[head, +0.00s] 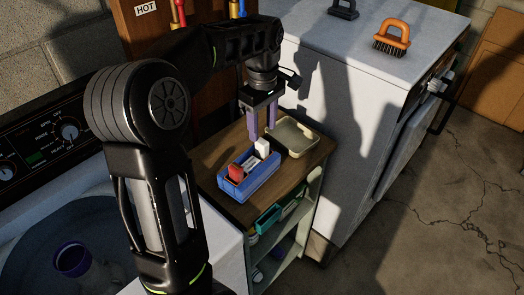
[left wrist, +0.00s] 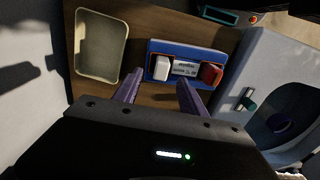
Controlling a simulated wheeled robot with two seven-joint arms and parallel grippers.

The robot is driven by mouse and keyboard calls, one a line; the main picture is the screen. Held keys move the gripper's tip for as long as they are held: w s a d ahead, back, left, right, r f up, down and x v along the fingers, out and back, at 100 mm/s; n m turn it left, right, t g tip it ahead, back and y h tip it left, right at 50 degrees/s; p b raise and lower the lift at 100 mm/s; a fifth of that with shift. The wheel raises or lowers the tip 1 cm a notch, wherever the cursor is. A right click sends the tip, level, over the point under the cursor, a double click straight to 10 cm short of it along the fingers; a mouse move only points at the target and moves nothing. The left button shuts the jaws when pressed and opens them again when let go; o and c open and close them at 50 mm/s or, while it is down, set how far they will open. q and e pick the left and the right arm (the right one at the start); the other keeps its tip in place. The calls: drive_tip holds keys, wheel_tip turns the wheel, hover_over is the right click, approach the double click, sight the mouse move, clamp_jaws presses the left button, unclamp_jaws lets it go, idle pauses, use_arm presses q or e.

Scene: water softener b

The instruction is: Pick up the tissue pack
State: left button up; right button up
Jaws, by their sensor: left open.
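A blue open box (head: 252,186) stands on the wooden top of a small shelf unit; it also shows in the left wrist view (left wrist: 172,46). It holds a white upright block (left wrist: 162,67), a pale printed pack (left wrist: 186,69) in the middle, and a red item (left wrist: 211,74). I cannot tell for sure which is the tissue pack; the print is too small to read. My left gripper (head: 263,134) points down above the box's white-block end, its purple fingers apart and empty. In the left wrist view the fingertips (left wrist: 158,82) are near the box's edge.
A beige empty tray (head: 312,141) sits beside the box. A white machine (head: 345,75) stands to the right, with an orange brush (head: 392,35) on top. A washer tub (head: 55,225) with a purple-rimmed cup lies left.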

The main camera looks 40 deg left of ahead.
sight(262, 141)
use_arm(q)
drive_tip(key=shift+f, duration=0.3)
drive_tip(key=shift+s+f+p, duration=0.1)
drive_tip(key=shift+f+p, duration=0.6)
drive_tip(key=shift+f, duration=1.9)
clamp_jaws()
